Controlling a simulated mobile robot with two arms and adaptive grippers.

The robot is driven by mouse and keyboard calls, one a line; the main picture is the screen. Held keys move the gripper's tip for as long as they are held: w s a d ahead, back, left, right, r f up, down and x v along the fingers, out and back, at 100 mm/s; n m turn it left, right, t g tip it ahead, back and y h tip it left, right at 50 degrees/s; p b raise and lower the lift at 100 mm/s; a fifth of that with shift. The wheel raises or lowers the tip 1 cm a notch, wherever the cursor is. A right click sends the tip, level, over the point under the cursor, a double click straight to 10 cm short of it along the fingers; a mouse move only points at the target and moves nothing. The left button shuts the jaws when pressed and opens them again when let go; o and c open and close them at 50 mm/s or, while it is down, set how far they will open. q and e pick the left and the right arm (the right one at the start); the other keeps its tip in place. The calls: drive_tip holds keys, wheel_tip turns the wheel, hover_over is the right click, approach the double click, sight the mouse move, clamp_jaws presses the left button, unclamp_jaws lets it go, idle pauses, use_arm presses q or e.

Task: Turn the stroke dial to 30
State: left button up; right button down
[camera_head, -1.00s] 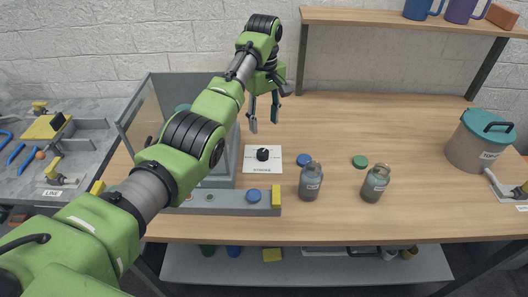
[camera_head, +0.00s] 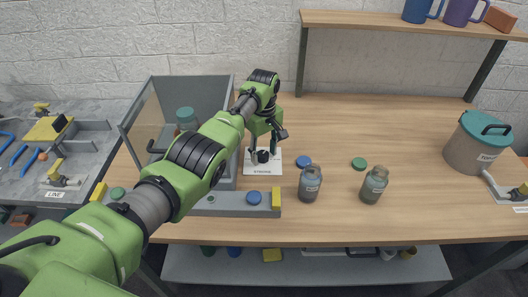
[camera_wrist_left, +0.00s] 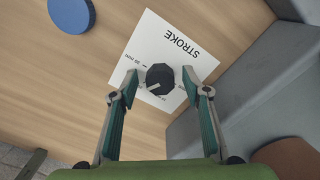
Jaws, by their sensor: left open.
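The stroke dial is a black knob (camera_wrist_left: 159,77) on a white square plate (camera_wrist_left: 150,41) printed STROKE, with a "30 mm" mark; its other marks are hard to read. In the head view the knob (camera_head: 263,156) stands on its plate (camera_head: 263,171), right of the glass-walled enclosure. My left gripper (camera_wrist_left: 157,93) is open, with its two fingers apart on either side of the knob and pointing at the plate. In the head view the left gripper (camera_head: 263,150) is low over the dial. I cannot tell whether the fingers touch the knob. My right gripper is not in view.
The enclosure (camera_head: 150,115) stands close left of the dial, with a grey front panel (camera_head: 232,204) below. Two grey bottles (camera_head: 310,184) and (camera_head: 374,185) stand to the right, near a blue cap (camera_head: 304,161) and a green cap (camera_head: 359,163).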

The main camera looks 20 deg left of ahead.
use_arm(q)
drive_tip(key=c, duration=1.1)
drive_tip(key=shift+r+m, duration=0.1)
drive_tip(key=shift+m, duration=0.3)
drive_tip(key=shift+s+m+p, duration=0.1)
drive_tip(key=shift+m+p, duration=0.5)
drive_tip(key=shift+m, duration=0.4)
drive_tip(key=m, duration=0.2)
drive_tip(key=shift+m+p, duration=0.3)
drive_tip(key=m, duration=0.3)
drive_tip(key=shift+a+m, duration=0.2)
drive_tip(key=shift+m, duration=0.1)
drive_tip(key=shift+m+p, duration=0.3)
drive_tip(key=shift+m, duration=1.1)
